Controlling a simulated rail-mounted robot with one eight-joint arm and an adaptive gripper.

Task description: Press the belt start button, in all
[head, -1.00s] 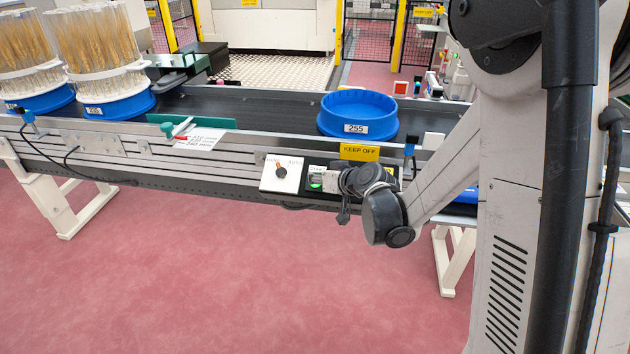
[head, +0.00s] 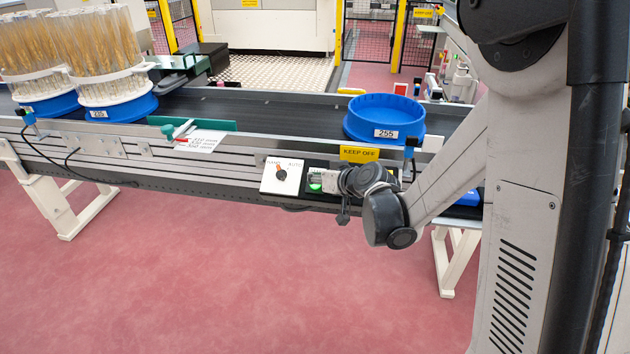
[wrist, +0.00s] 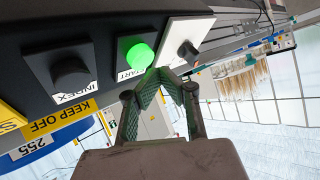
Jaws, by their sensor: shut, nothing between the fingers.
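The green START button (wrist: 138,55) looks bright green on a black panel in the wrist view. It also shows in the head view (head: 316,187) at the front of the conveyor. My gripper (wrist: 162,76) is shut and empty. Its fingertips are right beside the button in the wrist view; I cannot tell whether they touch it. In the head view my gripper (head: 328,180) is at the panel, partly covering the START label. The belt (head: 260,107) carries a blue tray (head: 384,118) labelled 255 and blue-based racks of wheat tubes (head: 104,72) at the left.
A black INDEX knob (wrist: 71,73) sits beside START, and a white plate with a MANUAL/AUTO selector (head: 281,175) is on its other side. A yellow KEEP OFF sign (head: 360,153) stands above the panel. The red floor in front is clear.

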